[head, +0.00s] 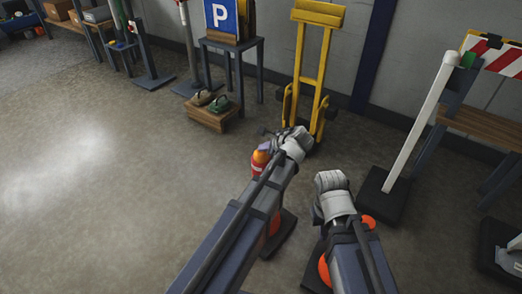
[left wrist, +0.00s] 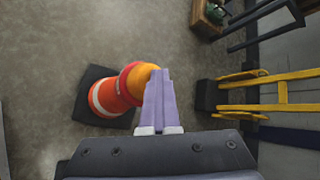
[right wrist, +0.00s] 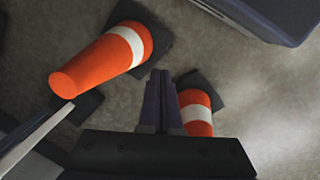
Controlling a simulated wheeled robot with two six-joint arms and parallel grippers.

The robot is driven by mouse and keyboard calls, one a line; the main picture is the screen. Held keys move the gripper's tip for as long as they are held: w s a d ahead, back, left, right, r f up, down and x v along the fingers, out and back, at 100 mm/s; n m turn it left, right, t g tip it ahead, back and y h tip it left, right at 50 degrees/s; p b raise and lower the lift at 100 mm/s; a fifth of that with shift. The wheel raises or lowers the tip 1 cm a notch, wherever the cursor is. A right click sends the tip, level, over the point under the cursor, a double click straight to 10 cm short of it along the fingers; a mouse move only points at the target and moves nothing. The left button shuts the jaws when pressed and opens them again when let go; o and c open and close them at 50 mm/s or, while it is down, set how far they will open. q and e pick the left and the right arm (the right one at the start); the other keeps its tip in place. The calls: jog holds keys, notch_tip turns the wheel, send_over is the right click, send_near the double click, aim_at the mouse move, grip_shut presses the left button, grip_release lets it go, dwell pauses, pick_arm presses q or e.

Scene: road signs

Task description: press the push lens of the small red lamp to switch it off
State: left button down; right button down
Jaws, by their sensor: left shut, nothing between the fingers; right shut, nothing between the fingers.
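A small lamp with a red collar and a bright orange-yellow lens (head: 260,158) sits on top of an orange and white traffic cone (head: 275,223), partly hidden by my left arm. In the left wrist view the lens (left wrist: 140,77) lies just left of my fingers, which overlap its edge, above the cone (left wrist: 106,97). My left gripper (head: 268,133) is shut and empty, close beside the lamp; I cannot tell whether it touches. My right gripper (head: 331,176) is shut and empty, to the right of the lamp. Its fingers (right wrist: 160,75) point down past cones.
More cones (right wrist: 110,50) stand under my right arm, one further right in the right wrist view (right wrist: 195,112). A yellow hand truck (head: 312,70) stands behind. A white post on a dark base (head: 420,125) and a striped barrier (head: 495,57) are right.

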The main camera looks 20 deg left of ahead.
aim_at(264, 152)
pick_arm(q)
jog(key=shift+s+d+f, duration=0.1)
jog(key=shift+d+f, duration=0.05)
jog(key=shift+f, duration=0.15)
dwell(0.4)
notch_tip(264, 152, up, 2)
jog(key=p, duration=0.3)
jog(key=shift+r, duration=0.15)
jog(key=r+p, duration=0.1)
jog(key=r, duration=0.1)
jog(key=r+p, duration=0.1)
jog(key=p, duration=0.1)
jog(key=shift+w+r+p, duration=0.2)
jog(key=shift+r+p, duration=0.1)
jog(key=shift+r, duration=0.1)
jog(key=shift+f, duration=0.1)
